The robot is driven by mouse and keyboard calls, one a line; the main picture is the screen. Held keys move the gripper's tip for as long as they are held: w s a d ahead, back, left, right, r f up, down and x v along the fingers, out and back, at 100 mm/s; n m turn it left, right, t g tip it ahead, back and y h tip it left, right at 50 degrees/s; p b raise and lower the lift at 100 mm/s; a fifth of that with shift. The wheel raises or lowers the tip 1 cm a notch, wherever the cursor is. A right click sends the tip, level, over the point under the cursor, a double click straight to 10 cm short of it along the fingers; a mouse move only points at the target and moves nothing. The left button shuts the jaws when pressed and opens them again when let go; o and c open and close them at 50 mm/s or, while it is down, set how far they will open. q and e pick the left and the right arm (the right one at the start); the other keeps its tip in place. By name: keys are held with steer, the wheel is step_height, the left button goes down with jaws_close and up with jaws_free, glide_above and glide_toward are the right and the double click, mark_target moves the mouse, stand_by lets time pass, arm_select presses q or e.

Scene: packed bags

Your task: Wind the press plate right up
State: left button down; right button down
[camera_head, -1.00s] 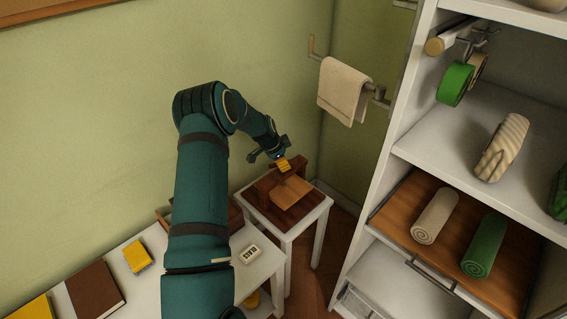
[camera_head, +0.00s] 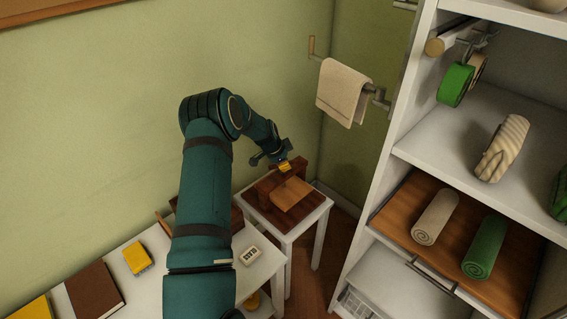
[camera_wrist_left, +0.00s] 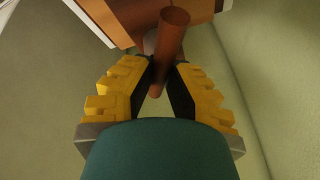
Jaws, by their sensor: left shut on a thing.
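The wooden press stands on a small white table, with its dark brown base (camera_head: 311,213) below and a lighter brown plate (camera_head: 291,194) in front of its upright frame (camera_head: 270,181). My left gripper (camera_head: 285,166) is at the top of the press. In the left wrist view my left gripper (camera_wrist_left: 161,85) has its yellow-backed fingers closed on a brown round handle bar (camera_wrist_left: 171,38). The gap under the plate is too small to make out. My right gripper is not in view.
A white shelf unit (camera_head: 404,103) stands at the right with rolled towels on a wooden shelf. A towel (camera_head: 343,92) hangs on a wall rail behind the press.

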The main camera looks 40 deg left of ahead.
arm_select(q)
steer(key=n+y, duration=0.1)
steer(key=n, duration=0.2)
steer(key=shift+d, duration=0.1)
steer(key=n+y, duration=0.1)
steer(key=n, duration=0.2)
steer(key=shift+w+n+g+y, duration=0.15)
steer(key=shift+n+g+y, duration=0.15)
steer(key=shift+y, duration=0.1)
steer(key=n+g+y, duration=0.1)
steer(key=n, duration=0.2)
steer(key=shift+n, duration=0.4)
steer(key=n+g+y, duration=0.1)
steer(key=n, duration=0.1)
steer(key=shift+f+n, duration=0.1)
steer(key=shift+n, duration=0.2)
steer(key=n+g, duration=0.1)
steer(key=n, duration=0.1)
steer(key=n+b, duration=0.1)
steer(key=n, duration=0.1)
steer(key=shift+f+n+g+y, duration=0.1)
steer(key=shift+n+g+y, duration=0.2)
steer(key=shift+g, duration=0.1)
steer(key=n+g+b, duration=0.2)
steer(key=n, duration=0.3)
steer(key=shift+a+b, duration=0.2)
steer(key=shift+b, duration=0.1)
steer(key=shift+n, duration=0.3)
